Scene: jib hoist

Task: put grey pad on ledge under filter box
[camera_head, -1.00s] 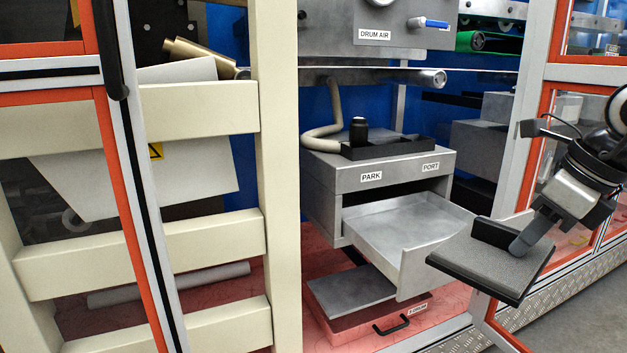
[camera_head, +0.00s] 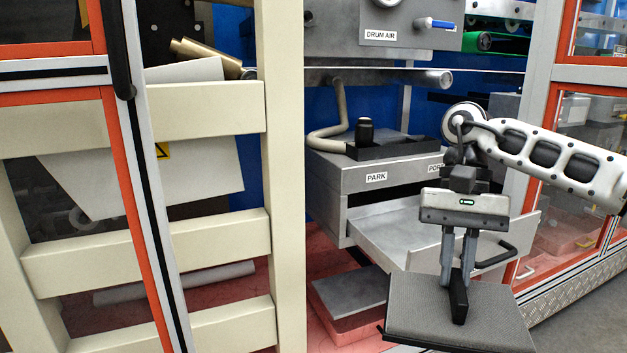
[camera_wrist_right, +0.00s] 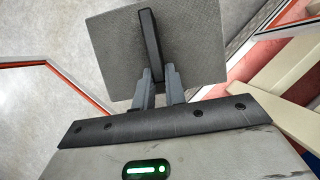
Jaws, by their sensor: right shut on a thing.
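The grey pad (camera_head: 415,310) is a flat square plate with a dark raised bar across it. My right gripper (camera_head: 459,282) is shut on that bar and holds the pad in front of the open drawer, at the lower right. The right wrist view shows the pad (camera_wrist_right: 105,55) beyond the fingers (camera_wrist_right: 158,85). A grey box (camera_head: 330,185) labelled PARK, apparently the filter box, stands behind the pad. A flat grey ledge (camera_head: 345,290) sits low beneath it, above the red floor; the pad and drawer hide its right part. My left gripper is out of view.
The metal drawer (camera_head: 390,230) is pulled out above the ledge, its handle (camera_head: 497,258) near my right gripper. A cream frame post (camera_head: 286,180) stands left of the ledge. A silver and orange door frame (camera_head: 530,110) is at the right.

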